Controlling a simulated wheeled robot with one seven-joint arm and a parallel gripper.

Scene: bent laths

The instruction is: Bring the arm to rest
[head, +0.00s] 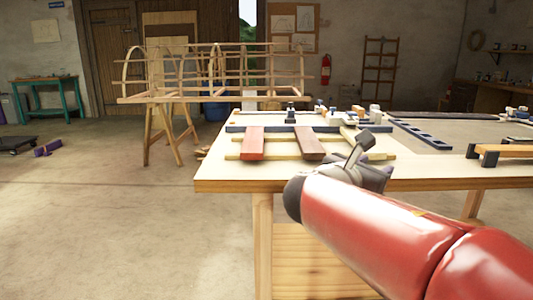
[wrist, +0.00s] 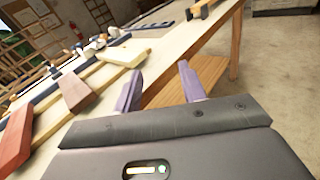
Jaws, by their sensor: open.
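My gripper (wrist: 161,76) shows in the wrist view with its two purple fingers apart and nothing between them. It hangs beside the front edge of the wooden workbench (wrist: 165,55), with a lower wooden board behind the fingers. In the head view my red arm reaches in from the lower right, and its dark wrist end covers part of the bench's front edge. The fingertips are hard to make out there. The bench top also shows in the head view (head: 225,178).
A red-brown block (head: 252,143) and a browner block (head: 309,143) lie across pale strips on the bench. A dark slotted bar (head: 422,135) lies farther right, and a clamp-like piece (head: 502,151) at the right. A bent-lath frame (head: 215,75) stands on trestles behind. The floor at left is mostly clear.

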